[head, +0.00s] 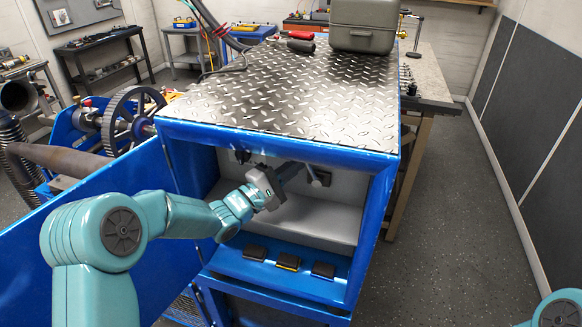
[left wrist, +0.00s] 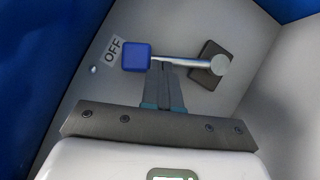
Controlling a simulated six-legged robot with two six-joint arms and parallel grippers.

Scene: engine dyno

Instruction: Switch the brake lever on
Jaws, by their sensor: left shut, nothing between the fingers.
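The brake lever is a silver rod (left wrist: 182,62) with a blue square knob (left wrist: 136,56), on a round pivot over a dark mounting plate (left wrist: 208,64). In the left wrist view the knob end lies beside an OFF label (left wrist: 114,49). In the head view the lever's mount (head: 318,175) shows on the back wall inside the blue cabinet (head: 377,200); the knob is hidden there. My left gripper (head: 298,166) reaches into the cabinet, shut and empty. Its fingertips (left wrist: 162,66) overlap the rod near the knob; I cannot tell whether they touch. My right gripper is out of view.
The cabinet has a treadplate top (head: 290,90) with a grey case (head: 364,25) on it. Its blue door (head: 110,215) stands open at the left. Several dark pedals or blocks (head: 289,262) line the front sill. The floor (head: 450,200) at right is clear.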

